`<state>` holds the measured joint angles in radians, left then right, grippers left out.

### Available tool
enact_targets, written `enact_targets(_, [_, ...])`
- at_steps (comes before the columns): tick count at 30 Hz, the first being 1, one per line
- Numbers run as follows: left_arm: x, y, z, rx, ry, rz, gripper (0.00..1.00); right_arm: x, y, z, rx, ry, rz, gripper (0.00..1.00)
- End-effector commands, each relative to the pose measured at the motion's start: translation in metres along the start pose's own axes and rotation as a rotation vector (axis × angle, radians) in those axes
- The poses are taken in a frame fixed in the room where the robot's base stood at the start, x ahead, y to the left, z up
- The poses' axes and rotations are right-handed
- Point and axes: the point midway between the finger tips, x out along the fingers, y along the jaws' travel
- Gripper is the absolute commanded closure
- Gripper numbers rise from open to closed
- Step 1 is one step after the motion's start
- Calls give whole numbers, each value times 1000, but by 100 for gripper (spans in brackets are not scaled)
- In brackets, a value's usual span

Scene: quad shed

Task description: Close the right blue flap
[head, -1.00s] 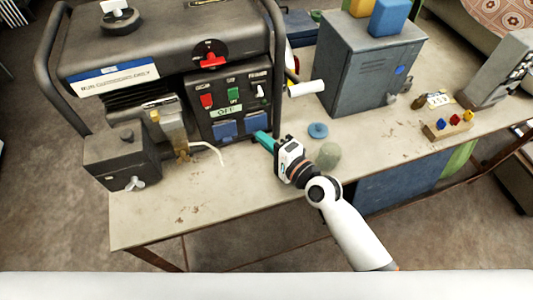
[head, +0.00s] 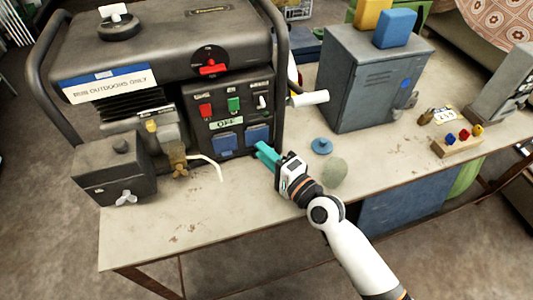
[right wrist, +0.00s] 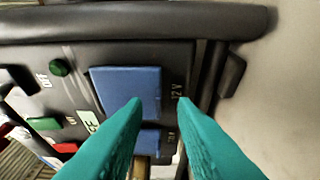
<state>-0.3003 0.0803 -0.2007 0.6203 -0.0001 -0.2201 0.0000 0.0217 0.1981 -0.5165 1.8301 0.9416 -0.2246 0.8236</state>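The right blue flap (head: 258,133) is on the lower front panel of the dark generator, beside the left blue flap (head: 224,142). In the right wrist view the panel looks turned; the right flap (right wrist: 126,90) is large, with the left flap (right wrist: 149,140) below it. I cannot tell for sure how far the right flap stands out. My right gripper (head: 265,154) is just in front of and below the right flap, fingers pointing at the panel. Its teal fingers (right wrist: 160,101) are apart with nothing between them. My left gripper is not in view.
The generator (head: 165,45) has a tube frame. A white cable (head: 208,163) lies left of the gripper. A blue disc (head: 321,146) and a grey-green rounded object (head: 334,172) are close to the right arm. A grey cabinet (head: 365,85) stands behind. The bench front (head: 225,215) is clear.

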Motion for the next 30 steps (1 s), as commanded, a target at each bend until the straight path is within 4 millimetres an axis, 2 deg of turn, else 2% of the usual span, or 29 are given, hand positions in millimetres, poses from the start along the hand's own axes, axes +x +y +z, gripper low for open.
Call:
enact_targets(8, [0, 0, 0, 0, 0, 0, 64, 0, 1, 0, 0, -1, 2, 74])
enact_targets(11, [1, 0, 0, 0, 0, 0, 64, -6, 0, 0, 0, -2, 1, 74])
enact_targets(14, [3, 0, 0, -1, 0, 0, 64, -20, -1, 1, -1, -2, 0, 74])
enact_targets(24, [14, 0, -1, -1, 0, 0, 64, -91, -2, 0, -1, 1, -2, 74])
enact_targets(30, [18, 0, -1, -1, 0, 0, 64, -115, -2, 0, -1, -1, -1, 74])
